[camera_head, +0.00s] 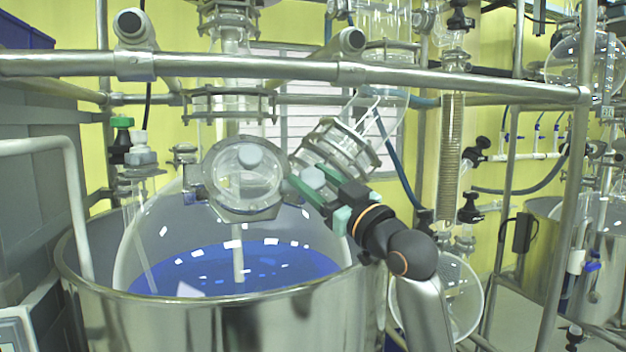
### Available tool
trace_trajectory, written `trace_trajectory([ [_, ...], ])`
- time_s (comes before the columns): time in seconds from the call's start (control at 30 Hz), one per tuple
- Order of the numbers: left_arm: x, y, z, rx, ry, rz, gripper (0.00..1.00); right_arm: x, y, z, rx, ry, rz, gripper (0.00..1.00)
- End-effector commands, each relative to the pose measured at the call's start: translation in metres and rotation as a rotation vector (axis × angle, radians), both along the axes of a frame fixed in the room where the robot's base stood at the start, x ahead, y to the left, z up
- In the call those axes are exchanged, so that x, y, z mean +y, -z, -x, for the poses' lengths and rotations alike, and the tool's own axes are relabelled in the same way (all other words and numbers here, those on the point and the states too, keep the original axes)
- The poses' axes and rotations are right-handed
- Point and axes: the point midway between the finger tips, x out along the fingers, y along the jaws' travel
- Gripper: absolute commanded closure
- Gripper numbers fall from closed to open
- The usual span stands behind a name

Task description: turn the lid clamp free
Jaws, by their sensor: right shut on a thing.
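The glass reactor vessel (170,240) holds blue liquid (215,270) and sits inside a steel pot. A round glass lid (232,186) in a metal ring faces me on the vessel's upper front. My right gripper (291,186), black and green, comes in from the lower right with its fingertips at the lid's right edge. It is shut on the lid clamp there, and its fingers hide most of the clamp. I cannot tell how far the clamp is turned. My left gripper is not in view.
A steel rail (240,69) crosses above the lid. A flanged glass neck (345,148) stands close behind my right gripper. The steel pot's rim (90,287) surrounds the vessel below. More glassware (462,295) and steel posts stand at the right.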

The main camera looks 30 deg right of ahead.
Motion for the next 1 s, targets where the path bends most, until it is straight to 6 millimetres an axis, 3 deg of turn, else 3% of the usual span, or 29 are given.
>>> trace_trajectory([
  [1.0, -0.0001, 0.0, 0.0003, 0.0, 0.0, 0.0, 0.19, -0.0022, -0.0047, -0.0005, 0.152, -0.569, 0.653, 0.99],
])
